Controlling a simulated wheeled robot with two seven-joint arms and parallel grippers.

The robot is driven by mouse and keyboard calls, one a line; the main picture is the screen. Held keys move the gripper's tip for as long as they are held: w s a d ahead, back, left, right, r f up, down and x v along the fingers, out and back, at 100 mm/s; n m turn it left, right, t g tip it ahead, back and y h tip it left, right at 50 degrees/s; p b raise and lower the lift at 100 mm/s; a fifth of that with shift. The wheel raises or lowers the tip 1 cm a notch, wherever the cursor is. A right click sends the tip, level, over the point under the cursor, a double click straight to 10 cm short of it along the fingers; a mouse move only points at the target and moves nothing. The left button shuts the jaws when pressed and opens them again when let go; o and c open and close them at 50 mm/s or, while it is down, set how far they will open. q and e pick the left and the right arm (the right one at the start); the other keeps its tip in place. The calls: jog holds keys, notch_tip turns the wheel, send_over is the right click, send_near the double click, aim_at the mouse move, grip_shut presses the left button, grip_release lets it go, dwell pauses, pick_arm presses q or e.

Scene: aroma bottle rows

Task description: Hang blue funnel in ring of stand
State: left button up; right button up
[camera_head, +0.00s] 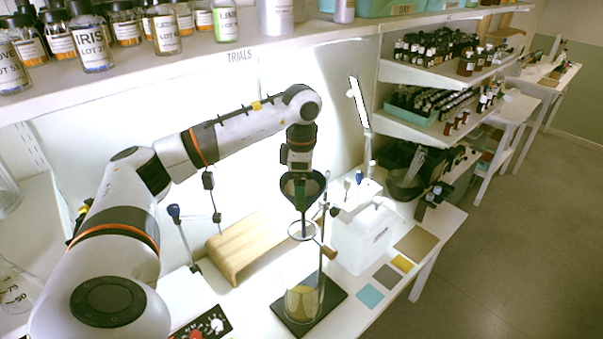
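A dark funnel (302,192), which does not look clearly blue here, is upright below my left gripper (301,170). The gripper points down and appears shut on the funnel's upper part; its fingertips are partly hidden against the dark cone. The pale ring (291,231) of the stand is just below the cone. The funnel's stem reaches down to the ring and overlaps its opening in the picture; the cone looks above the ring. The stand has a thin rod (321,262) and a black base (330,298). My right gripper is not in view.
A glass beaker (301,303) with yellowish liquid stands on the base under the ring. A wooden riser (243,250) is to the left, a white box (358,243) to the right. Coloured cards (370,295) lie at the front right. A bottle shelf (200,62) runs above the arm.

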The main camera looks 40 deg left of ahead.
pick_arm(q)
notch_tip(320, 180, down, 8)
jog(key=b, duration=0.5)
jog(key=shift+f+b, duration=0.85)
jog(key=shift+f, duration=0.2)
jog(key=o, duration=1.1)
